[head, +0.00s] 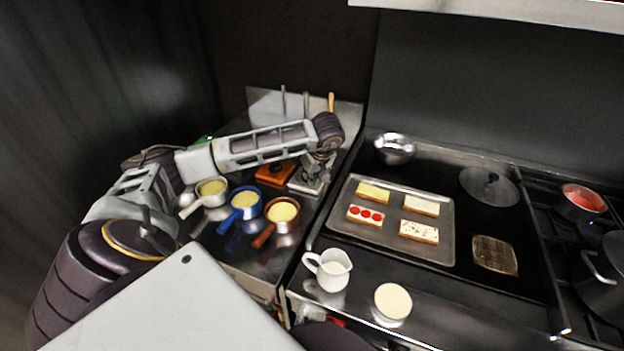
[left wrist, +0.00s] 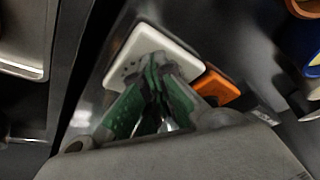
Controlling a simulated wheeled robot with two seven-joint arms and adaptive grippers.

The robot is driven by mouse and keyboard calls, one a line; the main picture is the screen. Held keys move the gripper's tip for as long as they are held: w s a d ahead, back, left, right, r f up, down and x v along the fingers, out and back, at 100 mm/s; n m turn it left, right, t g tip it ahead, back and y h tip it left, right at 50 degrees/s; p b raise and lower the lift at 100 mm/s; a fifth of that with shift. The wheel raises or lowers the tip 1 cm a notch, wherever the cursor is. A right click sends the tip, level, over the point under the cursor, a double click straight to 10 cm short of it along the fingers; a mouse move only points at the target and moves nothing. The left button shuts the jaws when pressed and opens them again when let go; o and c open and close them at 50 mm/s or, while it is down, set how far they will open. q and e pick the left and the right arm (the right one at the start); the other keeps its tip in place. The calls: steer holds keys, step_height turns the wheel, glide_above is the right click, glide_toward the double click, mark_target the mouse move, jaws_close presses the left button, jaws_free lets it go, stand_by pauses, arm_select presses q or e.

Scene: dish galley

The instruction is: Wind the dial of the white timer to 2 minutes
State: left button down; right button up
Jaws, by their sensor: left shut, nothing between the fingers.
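The white timer (left wrist: 140,42) lies at the top middle of the left wrist view, a pale rounded square. Its dial is hidden behind my fingers, so its setting cannot be read. In the head view the white timer (head: 308,186) shows only partly beneath my left gripper (head: 318,168). My left gripper, with green-sided fingers, also shows in the left wrist view (left wrist: 155,68). It is shut, with its tips over the middle of the timer. I cannot tell whether they touch the dial. My right gripper is not in view.
An orange timer (head: 272,174) sits just left of the white one. White (head: 212,188), blue (head: 243,202) and brown-handled (head: 283,212) pans stand in front. To the right are a tray (head: 442,246) with toasts, a white jug (head: 333,270) and a steel bowl (head: 394,149).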

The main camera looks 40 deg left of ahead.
arm_select(q)
steer(key=shift+w+a, duration=0.1)
steer(key=shift+w+r, duration=0.1)
steer(key=shift+w, duration=0.1)
stand_by(0.4)
steer(key=shift+w+d, duration=0.45)
steer(key=shift+w, duration=0.05)
steer(key=shift+s+d, duration=0.1)
